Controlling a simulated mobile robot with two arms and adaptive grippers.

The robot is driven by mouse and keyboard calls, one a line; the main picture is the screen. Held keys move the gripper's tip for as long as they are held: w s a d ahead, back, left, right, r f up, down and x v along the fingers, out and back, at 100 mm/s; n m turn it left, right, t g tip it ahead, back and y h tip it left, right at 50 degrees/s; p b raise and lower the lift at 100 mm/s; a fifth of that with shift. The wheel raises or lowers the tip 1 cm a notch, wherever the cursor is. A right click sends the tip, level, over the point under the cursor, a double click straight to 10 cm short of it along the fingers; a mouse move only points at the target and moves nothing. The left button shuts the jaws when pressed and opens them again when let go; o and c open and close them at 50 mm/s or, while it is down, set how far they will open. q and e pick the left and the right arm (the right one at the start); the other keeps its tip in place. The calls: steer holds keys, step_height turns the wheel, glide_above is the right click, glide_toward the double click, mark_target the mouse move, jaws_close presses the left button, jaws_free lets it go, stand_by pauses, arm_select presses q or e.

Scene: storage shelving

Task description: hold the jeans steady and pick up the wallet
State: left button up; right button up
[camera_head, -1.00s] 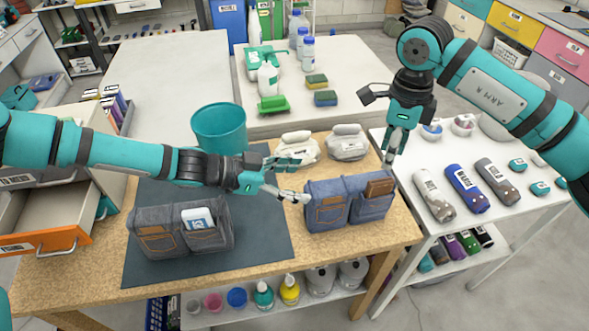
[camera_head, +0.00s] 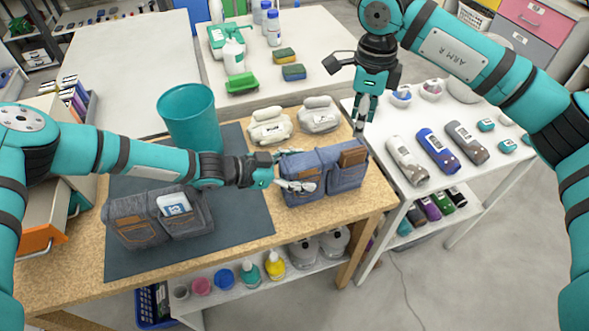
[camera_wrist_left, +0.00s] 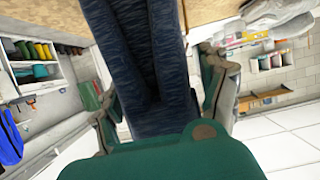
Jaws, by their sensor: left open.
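The folded blue jeans (camera_head: 325,184) stand on the right part of the wooden table, with brown leather patches. The brown wallet (camera_head: 353,157) sticks up out of their right pocket. My left gripper (camera_head: 291,170) is open at the left end of these jeans, one finger in front and one behind. In the left wrist view the denim (camera_wrist_left: 140,60) runs between the spread fingers. My right gripper (camera_head: 364,118) points down just above and slightly right of the wallet, apart from it; its finger gap is unclear. A second folded jeans (camera_head: 135,220) with a white-and-blue item (camera_head: 174,206) stands on the dark mat.
A teal bucket (camera_head: 190,122) and two pale wrapped bundles stand behind the jeans. The dark mat (camera_head: 245,212) covers the table's middle. A white side table (camera_head: 460,195) with rolled items is at right. An open orange-fronted drawer is at left.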

arm_select(q)
jaws_close()
stand_by(0.4)
